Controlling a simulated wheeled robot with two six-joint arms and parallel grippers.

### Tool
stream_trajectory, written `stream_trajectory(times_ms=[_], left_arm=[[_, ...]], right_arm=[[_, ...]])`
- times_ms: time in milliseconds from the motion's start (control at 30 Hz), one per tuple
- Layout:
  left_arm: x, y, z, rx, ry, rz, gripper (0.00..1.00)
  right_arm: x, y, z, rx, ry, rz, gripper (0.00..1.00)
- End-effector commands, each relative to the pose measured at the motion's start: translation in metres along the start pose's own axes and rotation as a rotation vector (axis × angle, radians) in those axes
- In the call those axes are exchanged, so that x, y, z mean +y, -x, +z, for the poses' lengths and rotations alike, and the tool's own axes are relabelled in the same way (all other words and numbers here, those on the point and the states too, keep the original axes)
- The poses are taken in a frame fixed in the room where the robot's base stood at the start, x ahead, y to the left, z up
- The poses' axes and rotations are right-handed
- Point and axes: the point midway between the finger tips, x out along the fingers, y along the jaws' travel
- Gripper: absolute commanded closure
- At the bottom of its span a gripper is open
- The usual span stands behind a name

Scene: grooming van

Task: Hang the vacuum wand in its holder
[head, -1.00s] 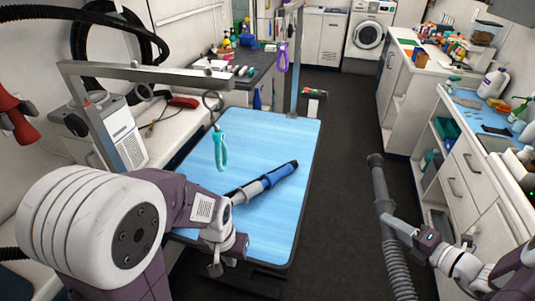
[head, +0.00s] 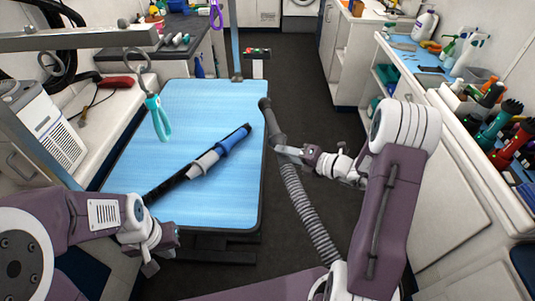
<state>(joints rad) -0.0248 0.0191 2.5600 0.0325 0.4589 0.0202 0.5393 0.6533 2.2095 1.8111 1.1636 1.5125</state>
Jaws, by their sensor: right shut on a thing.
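The vacuum wand (head: 270,124) is a dark grey tube, with a ribbed grey hose (head: 308,212) hanging from it. My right gripper (head: 285,150) is shut on the wand and holds it tilted, just off the right edge of the blue-topped table, above the floor. My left gripper (head: 164,254) is open and empty at the near left edge of the table. I cannot pick out the wand's holder with certainty.
A blue, grey and black tool (head: 206,161) lies on the table (head: 190,105). A post (head: 236,40) stands at the table's far end. The counter on the right holds bottles. Dark floor lies between.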

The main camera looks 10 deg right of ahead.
Motion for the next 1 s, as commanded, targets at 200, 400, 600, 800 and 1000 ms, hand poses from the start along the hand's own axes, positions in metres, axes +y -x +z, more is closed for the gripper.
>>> stream_trajectory(times_ms=[200, 400, 600, 800, 1000], left_arm=[[0.0, -0.011, 0.001, 0.0, 0.0, 0.0, 1.0], [0.0, -0.012, 0.001, 0.0, 0.0, 0.0, 1.0], [0.0, -0.017, 0.002, 0.0, 0.0, 0.0, 1.0], [0.0, -0.017, 0.002, 0.0, 0.0, 0.0, 1.0], [0.0, -0.02, 0.002, 0.0, 0.0, 0.0, 1.0]], right_arm=[[-0.008, -0.049, -0.012, 0.001, 0.003, 0.003, 1.0], [-0.009, -0.057, -0.013, -0.002, 0.003, 0.002, 1.0], [-0.036, -0.066, -0.023, -0.001, -0.001, 0.001, 1.0], [-0.04, -0.067, -0.024, -0.003, 0.004, 0.002, 1.0], [-0.043, -0.068, -0.025, -0.002, 0.003, 0.002, 1.0]])
